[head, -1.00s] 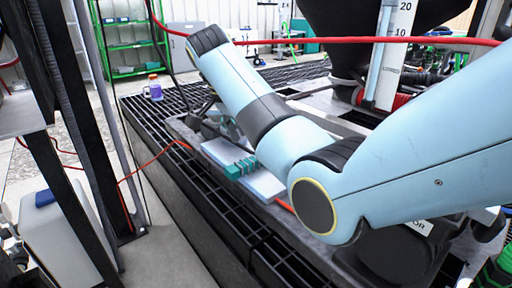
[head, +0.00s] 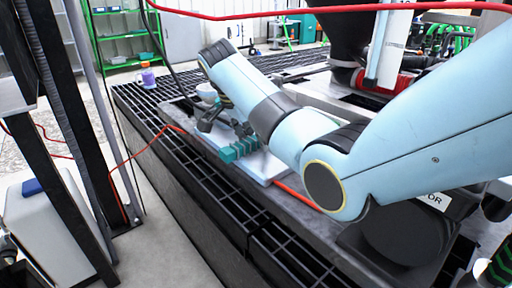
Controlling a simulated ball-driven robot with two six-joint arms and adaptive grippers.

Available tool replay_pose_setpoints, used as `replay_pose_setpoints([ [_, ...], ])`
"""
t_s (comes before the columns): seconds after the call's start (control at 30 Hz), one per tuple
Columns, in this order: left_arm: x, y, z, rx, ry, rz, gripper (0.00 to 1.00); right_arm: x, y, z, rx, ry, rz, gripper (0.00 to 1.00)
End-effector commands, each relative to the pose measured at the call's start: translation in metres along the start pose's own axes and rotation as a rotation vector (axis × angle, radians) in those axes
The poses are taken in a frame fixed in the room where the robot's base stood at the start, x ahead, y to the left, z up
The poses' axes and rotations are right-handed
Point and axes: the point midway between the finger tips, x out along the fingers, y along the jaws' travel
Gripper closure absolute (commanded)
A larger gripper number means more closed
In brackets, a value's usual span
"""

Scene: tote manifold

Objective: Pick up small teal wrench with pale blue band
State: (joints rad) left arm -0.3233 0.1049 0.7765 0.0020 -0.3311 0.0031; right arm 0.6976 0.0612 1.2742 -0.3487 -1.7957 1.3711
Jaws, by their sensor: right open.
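A teal ridged piece (head: 240,150) lies on a pale flat tray (head: 268,168) on the grating bench. I cannot make out a wrench shape or a pale blue band, so I cannot tell whether the wrench is on or beside it. My right arm comes in from the right and bends down over the bench. Its dark gripper (head: 222,126) is open, just behind and left of the teal piece, low over the tray's far end. The arm and the gripper hide part of the tray. My left gripper is not in view.
A pale cup (head: 207,92) stands behind my right gripper. A red cable (head: 160,133) crosses the left edge.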

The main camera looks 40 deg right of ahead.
Motion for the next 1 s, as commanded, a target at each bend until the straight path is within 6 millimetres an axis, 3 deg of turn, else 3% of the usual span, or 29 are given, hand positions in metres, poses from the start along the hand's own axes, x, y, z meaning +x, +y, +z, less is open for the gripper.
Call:
replay_pose_setpoints([
  [0.17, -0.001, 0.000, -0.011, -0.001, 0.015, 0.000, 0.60, -0.001, -0.001, 0.000, 0.001, 0.000, -0.002, 0.42],
  [0.87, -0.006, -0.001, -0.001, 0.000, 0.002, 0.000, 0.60, 0.004, 0.000, 0.002, 0.001, -0.001, -0.002, 0.42],
  [1.0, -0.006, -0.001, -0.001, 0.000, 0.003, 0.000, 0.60, 0.004, 0.000, 0.002, 0.000, -0.001, -0.001, 0.58],
])
